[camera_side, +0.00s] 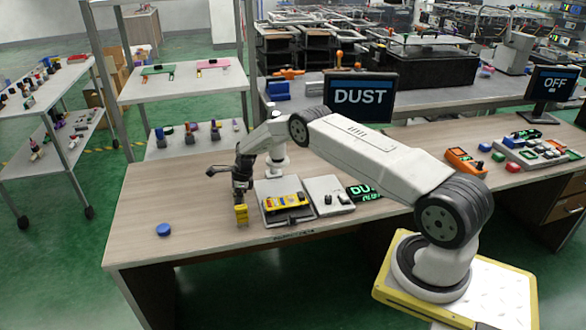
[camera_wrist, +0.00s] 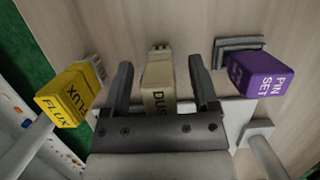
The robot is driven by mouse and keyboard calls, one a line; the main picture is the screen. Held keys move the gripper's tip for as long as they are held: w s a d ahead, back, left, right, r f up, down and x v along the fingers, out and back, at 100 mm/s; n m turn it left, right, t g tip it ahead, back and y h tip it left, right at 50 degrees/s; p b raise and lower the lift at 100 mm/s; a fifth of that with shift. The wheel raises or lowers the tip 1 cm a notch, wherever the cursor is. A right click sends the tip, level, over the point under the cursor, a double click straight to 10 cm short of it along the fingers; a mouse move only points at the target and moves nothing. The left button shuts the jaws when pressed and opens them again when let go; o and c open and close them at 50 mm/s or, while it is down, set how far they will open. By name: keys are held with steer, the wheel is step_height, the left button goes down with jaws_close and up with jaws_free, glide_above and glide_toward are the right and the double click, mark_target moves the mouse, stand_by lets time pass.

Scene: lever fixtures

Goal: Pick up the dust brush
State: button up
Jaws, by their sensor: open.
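The dust brush (camera_wrist: 158,75) is a beige block with dark letters reading "DUS", the rest covered by my gripper's body in the wrist view. My gripper (camera_wrist: 162,88) is open, with one finger on each side of the brush and a visible gap on both sides. In the side view my gripper (camera_side: 240,188) is low over the left part of the wooden table. I cannot make out the brush there; the gripper and a yellow block (camera_side: 241,214) are in the way.
A yellow "FLUX" block (camera_wrist: 72,95) stands left of the brush and a purple "PIN SET" block (camera_wrist: 258,74) right of it. A grey tray with a yellow device (camera_side: 287,201) lies beside my gripper. A blue round object (camera_side: 163,229) sits on clear table (camera_side: 150,200). A screen (camera_side: 361,96) reads "DUST".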

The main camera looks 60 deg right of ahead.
stand_by(0.3)
jaws_close()
steer(key=shift+r, duration=0.15)
